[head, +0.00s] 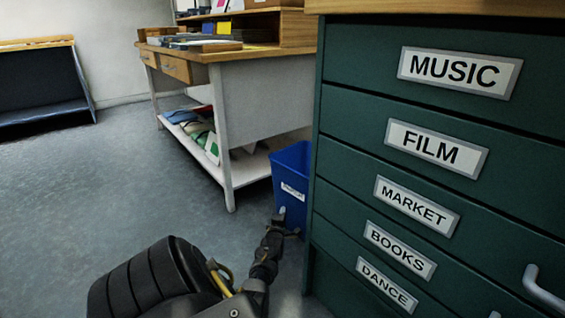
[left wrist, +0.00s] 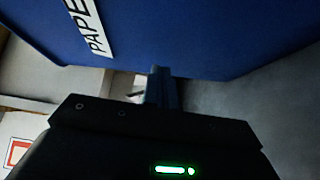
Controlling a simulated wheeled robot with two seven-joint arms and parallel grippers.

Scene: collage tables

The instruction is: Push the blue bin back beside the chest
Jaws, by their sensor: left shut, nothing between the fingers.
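The blue bin (head: 293,168) stands on the floor in the head view, between the white-legged table and the chest. A white label is on its front, and the chest hides its right part. The green chest (head: 335,130) fills the right side, with drawers labelled MUSIC, FILM, MARKET, BOOKS and DANCE. My left gripper (head: 281,216) is shut and empty, its tip at the bin's lower front. In the left wrist view the bin's blue wall (left wrist: 190,35) with a PAPER label fills the top, and the shut fingers (left wrist: 160,80) reach it; contact is hard to tell. My right gripper is not in view.
The work table (head: 265,100) with a low shelf (head: 247,168) of papers stands left of the bin; its front leg (head: 226,160) is near my left arm. A dark rack (head: 40,82) stands at the far left. The grey floor (head: 90,190) on the left is clear.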

